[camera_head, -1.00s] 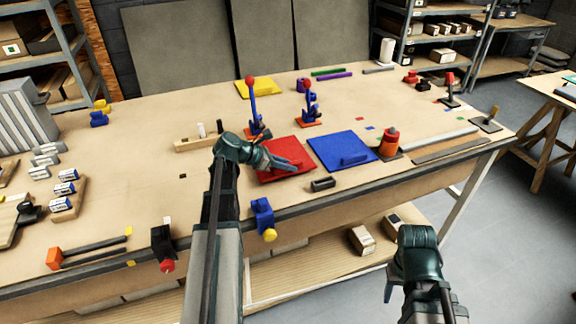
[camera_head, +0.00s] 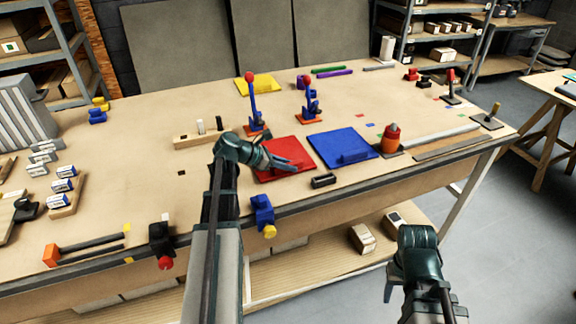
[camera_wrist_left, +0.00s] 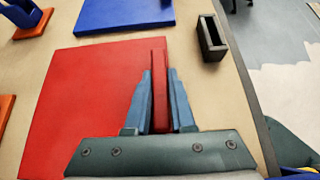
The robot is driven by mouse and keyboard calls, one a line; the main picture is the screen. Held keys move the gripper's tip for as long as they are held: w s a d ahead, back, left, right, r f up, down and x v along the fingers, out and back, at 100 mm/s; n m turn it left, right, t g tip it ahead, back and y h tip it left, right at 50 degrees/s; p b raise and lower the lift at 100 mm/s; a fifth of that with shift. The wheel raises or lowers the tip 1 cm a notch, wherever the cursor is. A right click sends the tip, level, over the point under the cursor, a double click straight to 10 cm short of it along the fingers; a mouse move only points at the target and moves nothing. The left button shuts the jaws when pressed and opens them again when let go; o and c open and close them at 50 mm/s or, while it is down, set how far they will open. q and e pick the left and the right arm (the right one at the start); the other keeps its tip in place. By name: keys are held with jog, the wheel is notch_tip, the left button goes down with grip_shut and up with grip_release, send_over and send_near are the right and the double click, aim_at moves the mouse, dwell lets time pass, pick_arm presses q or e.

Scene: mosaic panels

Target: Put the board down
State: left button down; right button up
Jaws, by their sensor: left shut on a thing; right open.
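A flat red board (camera_head: 272,157) with a raised grip rib lies on or just above the workbench, beside the blue board (camera_head: 343,147); I cannot tell if it touches the bench. In the left wrist view the red board (camera_wrist_left: 75,105) fills the left and middle. My left gripper (camera_head: 283,163) is shut on the red rib of this board; its fingers (camera_wrist_left: 159,105) stand on both sides of the rib. My right gripper (camera_head: 390,285) is open and empty, off the bench's front edge at the lower right.
A small black open block (camera_head: 323,181) sits near the front edge, close to the red board. Blue-and-red toggle clamps (camera_head: 252,105) stand behind the boards. Bare bench (camera_head: 140,145) lies to the left.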

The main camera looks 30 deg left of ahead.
pick_arm(q)
jog(key=shift+f, duration=0.2)
jog(key=c, duration=0.7)
grip_release()
jog(key=shift+p+v, duration=3.8)
jog(key=shift+v, duration=3.1)
jog(key=shift+w+d, duration=0.1)
